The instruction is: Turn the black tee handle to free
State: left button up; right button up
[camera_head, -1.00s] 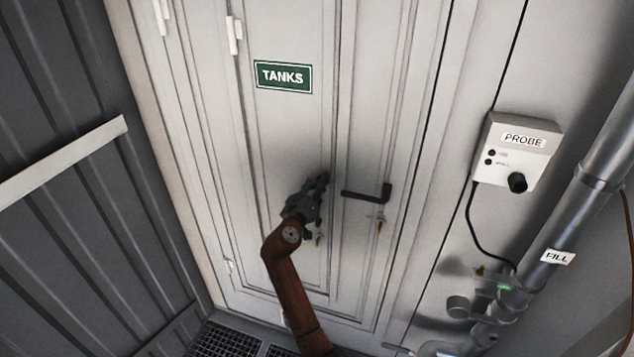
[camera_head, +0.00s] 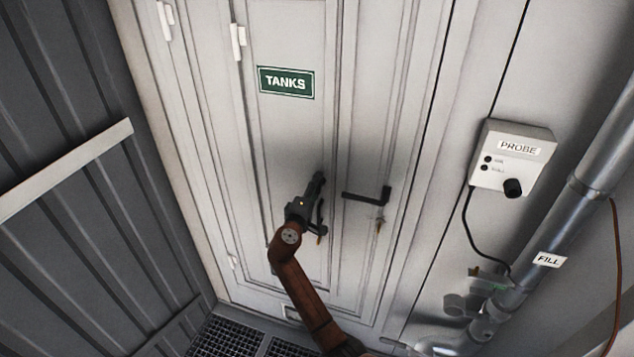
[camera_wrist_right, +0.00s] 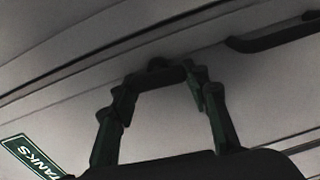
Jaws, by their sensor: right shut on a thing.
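The black tee handle (camera_wrist_right: 160,74) is a short dark bar on the pale door, between the tips of my right gripper (camera_wrist_right: 163,80) in the right wrist view. In the head view my right gripper (camera_head: 316,190) reaches up to the door, and its fingers largely hide the tee handle. The right gripper is shut on the handle, one finger on each side. Which way the handle is turned is hard to tell. My left gripper is not in view.
A black lever handle (camera_head: 367,195) is on the door just right of my gripper. A green TANKS sign (camera_head: 286,83) is above. A PROBE box (camera_head: 512,160) and a FILL pipe (camera_head: 540,240) are at the right. A ribbed grey wall (camera_head: 60,120) is at the left.

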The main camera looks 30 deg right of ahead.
jog(key=shift+r+n, duration=0.15)
jog(key=shift+n, duration=0.35)
jog(key=shift+p, duration=0.3)
jog(key=o, duration=0.9)
jog(key=shift+o, duration=1.4)
jog(key=v, duration=1.2)
